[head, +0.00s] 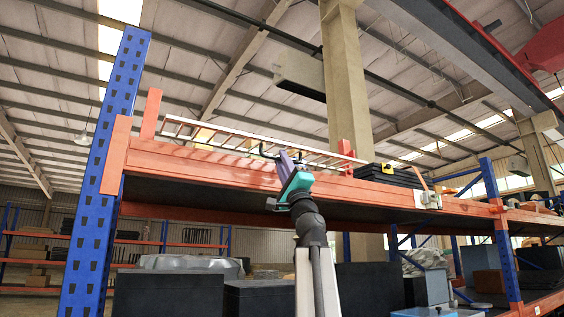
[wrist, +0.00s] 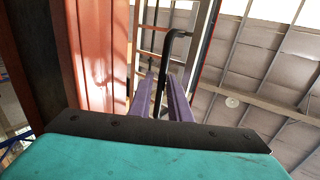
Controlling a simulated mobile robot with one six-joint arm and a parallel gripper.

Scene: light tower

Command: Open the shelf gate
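The shelf gate (head: 235,138) is a long, ladder-like barrier with pale rails and reddish bars. It lies low along the top of the orange shelf beam (head: 200,165), between two orange end posts. A black bent handle (wrist: 171,48) rises beside the gate in the wrist view; its dark hook also shows in the head view (head: 264,151). My gripper (head: 287,157) is at the beam's upper edge by the handle. In the wrist view its two purple fingers (wrist: 162,76) stand apart, with the handle's black bar between them. Whether they touch it is unclear.
A blue perforated upright (head: 100,165) stands at the left. Dark boxes (head: 168,292) fill the space below. Above the gate is open air.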

